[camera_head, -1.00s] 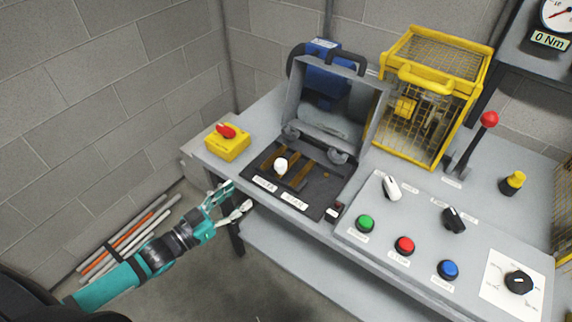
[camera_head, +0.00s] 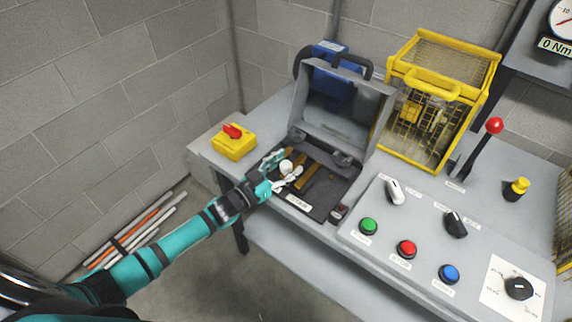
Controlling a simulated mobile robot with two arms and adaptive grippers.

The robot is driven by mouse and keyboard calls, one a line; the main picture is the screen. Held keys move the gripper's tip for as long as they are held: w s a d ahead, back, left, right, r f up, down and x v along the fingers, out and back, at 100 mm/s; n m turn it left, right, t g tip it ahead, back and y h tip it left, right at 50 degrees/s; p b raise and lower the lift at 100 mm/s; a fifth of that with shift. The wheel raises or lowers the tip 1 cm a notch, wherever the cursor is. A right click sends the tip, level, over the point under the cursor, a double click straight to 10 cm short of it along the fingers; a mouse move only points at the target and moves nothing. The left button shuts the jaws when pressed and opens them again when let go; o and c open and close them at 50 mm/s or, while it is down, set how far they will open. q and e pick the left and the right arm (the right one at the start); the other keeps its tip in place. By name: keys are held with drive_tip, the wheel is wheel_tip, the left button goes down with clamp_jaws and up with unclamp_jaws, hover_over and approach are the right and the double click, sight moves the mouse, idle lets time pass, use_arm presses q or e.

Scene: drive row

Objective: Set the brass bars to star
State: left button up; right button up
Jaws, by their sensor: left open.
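The terminal box (camera_head: 342,187) stands on the bench with its grey lid (camera_head: 343,105) raised. Brass bars lie on its dark base; one brass bar (camera_head: 308,176) shows clearly, slanting, and the others are partly hidden by my gripper. A round white knob (camera_head: 286,166) stands over the bars at the left. My left gripper (camera_head: 288,167) is open over the left part of the box, its fingers showing on either side of the knob. I cannot tell whether they touch it. One label on the box front is covered by the gripper; the other shows. My right gripper is out of view.
A yellow box with a red switch (camera_head: 233,141) stands left of the terminal box. A yellow cage (camera_head: 433,100) and a red-knobbed lever (camera_head: 482,145) stand to the right. Green, red and blue buttons (camera_head: 449,274) sit on the front panel.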

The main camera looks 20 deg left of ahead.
sight(302, 183)
use_arm(q)
clamp_jaws()
idle(0.3)
drive_tip(key=shift+f, duration=0.1)
drive_tip(key=d, duration=0.1)
drive_tip(key=s+d+p, duration=0.1)
drive_tip(key=d, duration=0.3)
drive_tip(key=shift+s+d, duration=0.15)
drive_tip(key=shift+s, duration=0.25)
drive_tip(key=shift+f, duration=0.2)
